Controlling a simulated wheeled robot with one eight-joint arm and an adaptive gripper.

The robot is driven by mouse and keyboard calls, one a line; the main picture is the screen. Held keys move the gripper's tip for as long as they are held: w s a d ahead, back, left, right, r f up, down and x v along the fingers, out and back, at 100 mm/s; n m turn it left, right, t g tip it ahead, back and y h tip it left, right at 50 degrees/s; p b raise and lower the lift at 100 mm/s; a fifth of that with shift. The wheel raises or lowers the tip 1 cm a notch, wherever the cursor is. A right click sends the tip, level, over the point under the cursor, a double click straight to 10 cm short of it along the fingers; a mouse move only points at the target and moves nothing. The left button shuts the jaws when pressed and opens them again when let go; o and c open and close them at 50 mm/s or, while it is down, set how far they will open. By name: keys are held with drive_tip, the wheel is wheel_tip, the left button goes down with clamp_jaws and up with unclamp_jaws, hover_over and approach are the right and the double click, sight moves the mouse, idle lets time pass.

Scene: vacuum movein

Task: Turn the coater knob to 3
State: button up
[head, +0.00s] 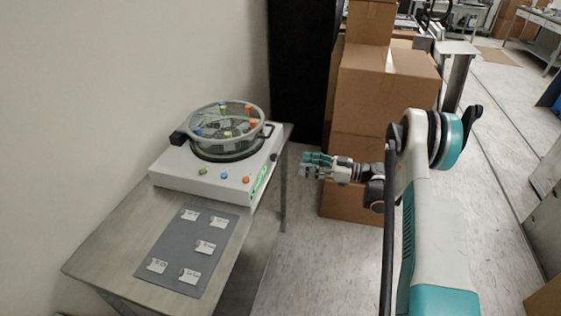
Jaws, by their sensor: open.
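The coater (180,172) is a white box on a metal table at the left, with a clear round lid (222,119) over a dark bowl. Its right-hand face carries a lit green panel (261,181) and a small dark knob (273,157). The knob's setting is too small to read. My gripper (303,165) is open and empty. It reaches in from the right, pointing left towards the coater's panel side, and appears apart from the knob by a short gap.
Small green, blue and orange pieces lie in the bowl and on the coater's front top. A grey mat (183,247) with several white labelled pieces lies on the table (112,245). Stacked cardboard boxes (385,95) stand behind my arm. Open floor lies right of the table.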

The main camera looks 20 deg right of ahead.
sight(274, 157)
drive_tip(key=b+x, duration=0.2)
drive_tip(key=x, duration=0.8)
drive_tip(key=shift+w+a+b, duration=0.15)
drive_tip(key=shift+a+b, duration=0.05)
drive_tip(key=shift+b, duration=0.2)
drive_tip(key=shift+c, duration=0.5)
drive_tip(key=c, duration=1)
